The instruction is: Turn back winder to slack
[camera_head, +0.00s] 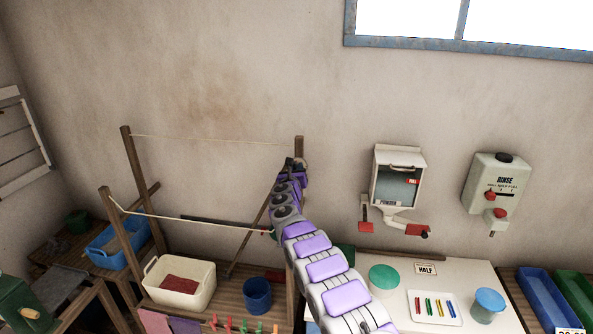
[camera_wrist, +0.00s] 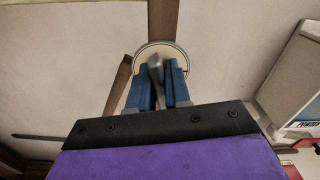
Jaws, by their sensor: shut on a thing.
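The winder (camera_wrist: 152,47) shows in the wrist view as a pale round disc with a dark rim, mounted on a wooden post. Its grey handle (camera_wrist: 155,66) stands between the two blue fingers of my gripper (camera_wrist: 160,78), which is shut on it. In the head view my gripper (camera_head: 293,165) is up at the right-hand post (camera_head: 299,144), and my arm hides most of the winder and the post below. The upper clothesline (camera_head: 215,139) runs nearly straight between the posts. The lower line (camera_head: 185,218) sags slightly.
A powder dispenser (camera_head: 398,175) and a rinse dispenser (camera_head: 495,185) hang on the wall to the right. Below the lines are a cream tub (camera_head: 180,294), a blue bucket (camera_head: 257,296) and several pegs. A white counter (camera_head: 455,275) holds jars and a peg tray.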

